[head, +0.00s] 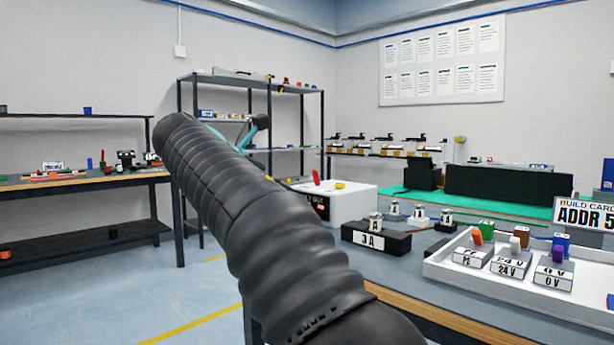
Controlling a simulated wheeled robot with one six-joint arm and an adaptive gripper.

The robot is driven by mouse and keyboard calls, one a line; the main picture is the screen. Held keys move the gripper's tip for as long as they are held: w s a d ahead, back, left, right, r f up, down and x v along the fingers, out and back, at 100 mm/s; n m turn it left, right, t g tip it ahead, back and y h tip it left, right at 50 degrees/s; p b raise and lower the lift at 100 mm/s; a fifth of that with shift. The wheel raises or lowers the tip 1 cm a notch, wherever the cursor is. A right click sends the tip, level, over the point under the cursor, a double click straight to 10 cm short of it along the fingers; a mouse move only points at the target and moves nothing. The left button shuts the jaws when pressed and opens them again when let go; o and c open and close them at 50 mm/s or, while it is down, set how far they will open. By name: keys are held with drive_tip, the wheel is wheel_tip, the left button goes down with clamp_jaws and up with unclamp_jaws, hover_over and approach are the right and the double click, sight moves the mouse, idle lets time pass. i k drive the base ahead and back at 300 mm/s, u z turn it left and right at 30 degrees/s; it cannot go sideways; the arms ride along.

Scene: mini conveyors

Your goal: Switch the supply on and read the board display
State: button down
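A white box (352,193) stands on the workbench behind my arm. A red lever-like part (316,177) and a small yellow part (340,184) are on its top. Its dark front has a partly covered label ending in what looks like "LY", so it may be the supply. I cannot tell whether it is on or off. No lit board display can be made out. My black ribbed arm crosses the foreground and hides part of the box.
A black block marked "3 A" (376,238) sits on the bench. A white tray (446,270) holds terminals marked PE, 24 V and 0 V. A card (584,214) reads "BUILD CARD ADDR 5". A teal mat (400,196) lies behind. Shelving (324,120) stands at the back.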

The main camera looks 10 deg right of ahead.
sight(315, 174)
drive_tip(key=i, duration=0.95)
